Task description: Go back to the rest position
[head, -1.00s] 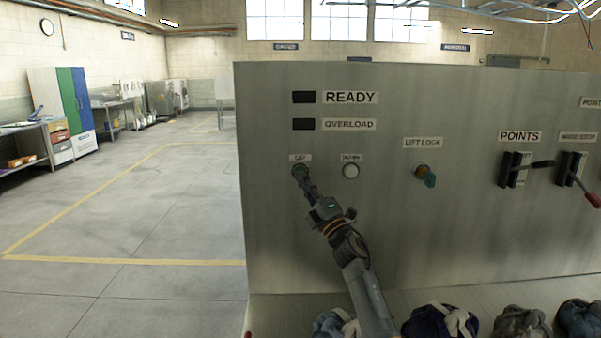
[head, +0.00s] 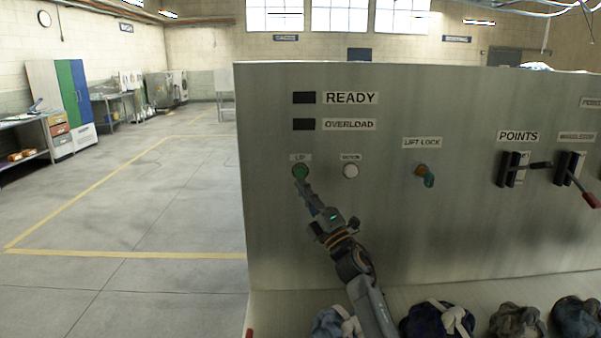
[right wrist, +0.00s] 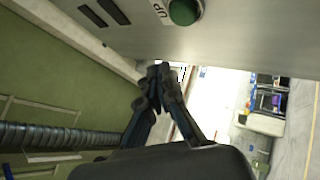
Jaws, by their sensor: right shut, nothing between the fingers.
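My right gripper (head: 302,186) is shut and empty, just below the green UP button (head: 300,171) on the grey control panel (head: 400,230). In the right wrist view the closed fingers (right wrist: 160,85) are in the middle, and the green button (right wrist: 184,11) is at the top edge, apart from the fingertips. My left gripper is not in view.
The panel also has a white button (head: 351,171), a lift lock knob (head: 424,175) and two levers, one labelled POINTS (head: 513,168). Several sling bags (head: 437,320) lie along the ledge below. The floor (head: 130,215) to the left is open.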

